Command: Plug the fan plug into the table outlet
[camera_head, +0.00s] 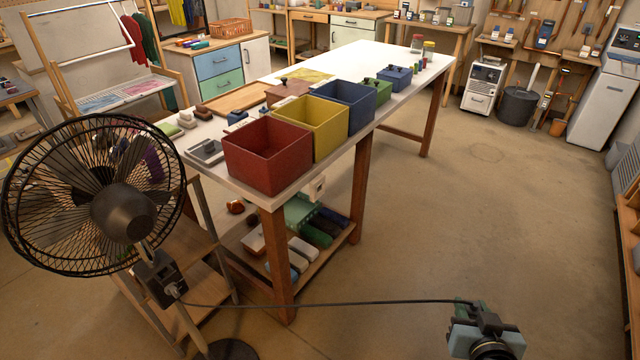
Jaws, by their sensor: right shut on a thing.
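The black pedestal fan (95,195) stands at the left, with a control box (160,278) on its pole. Its dark cord (330,304) runs almost straight to the right, to my right gripper (474,315). My right gripper is shut on the fan plug at the cord's end, low at the bottom right over open floor. The plug itself is too small and covered to make out. The table outlet (317,188) is a small pale box under the table's edge, near the front leg. The gripper is well apart from it, to the lower right. My left gripper is not in view.
Red (266,158), yellow (318,128) and blue bins (346,104) stand along the edge of the long white table (400,66). Table legs (277,265) and a loaded lower shelf (340,243) lie below. The floor (480,200) to the right is clear.

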